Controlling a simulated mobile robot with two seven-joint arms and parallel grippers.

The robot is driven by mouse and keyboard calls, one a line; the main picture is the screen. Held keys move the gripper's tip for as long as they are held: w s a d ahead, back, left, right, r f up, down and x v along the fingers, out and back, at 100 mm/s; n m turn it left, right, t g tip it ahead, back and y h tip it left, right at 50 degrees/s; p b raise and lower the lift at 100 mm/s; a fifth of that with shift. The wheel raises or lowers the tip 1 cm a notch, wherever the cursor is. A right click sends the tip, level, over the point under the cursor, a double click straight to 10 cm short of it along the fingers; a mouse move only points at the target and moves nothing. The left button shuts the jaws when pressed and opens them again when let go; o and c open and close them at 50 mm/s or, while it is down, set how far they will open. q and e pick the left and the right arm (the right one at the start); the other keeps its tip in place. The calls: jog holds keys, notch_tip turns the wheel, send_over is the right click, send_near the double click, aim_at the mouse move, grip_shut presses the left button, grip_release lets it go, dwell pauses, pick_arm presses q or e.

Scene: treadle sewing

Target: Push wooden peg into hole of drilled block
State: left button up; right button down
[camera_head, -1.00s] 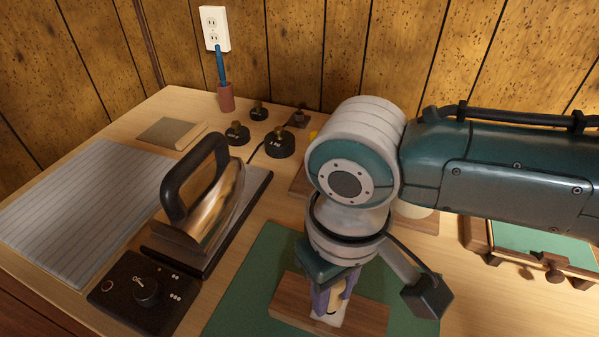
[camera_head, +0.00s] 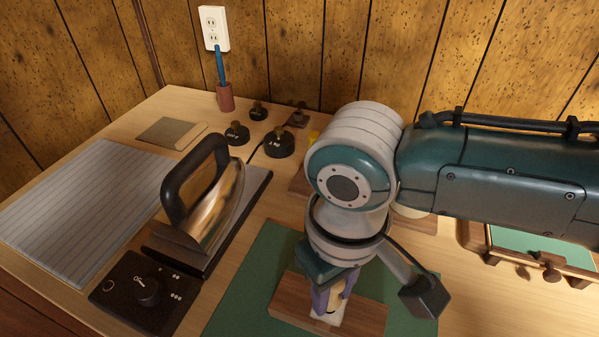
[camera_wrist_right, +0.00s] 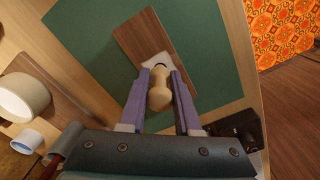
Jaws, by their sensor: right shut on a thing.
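A pale wooden peg (camera_wrist_right: 159,92) with a rounded end is between the purple fingers of my right gripper (camera_wrist_right: 159,76), which is shut on it. It also shows between the fingers in the head view (camera_head: 337,297). A brown wooden block (camera_wrist_right: 144,34) lies on the green mat under the fingertips, and it shows in the head view too (camera_head: 368,317). A small white piece (camera_wrist_right: 150,61) sits on the block, right under the peg. A dark ring shows where the peg's far end meets it. I cannot tell how deep the peg sits. My left gripper is not in view.
An iron (camera_head: 208,200) on a dark stand and a black control box (camera_head: 138,292) stand left of the green mat (camera_head: 240,295). Black weights (camera_head: 280,144) and a red holder (camera_head: 225,97) are behind. A green-topped tray (camera_head: 540,243) is at the right.

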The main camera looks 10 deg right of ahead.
jog(key=shift+f+b, duration=0.3)
jog(key=shift+f, duration=0.3)
dwell(0.4)
dwell(0.5)
jog(key=c, duration=0.5)
grip_release()
jog(key=shift+c, duration=0.2)
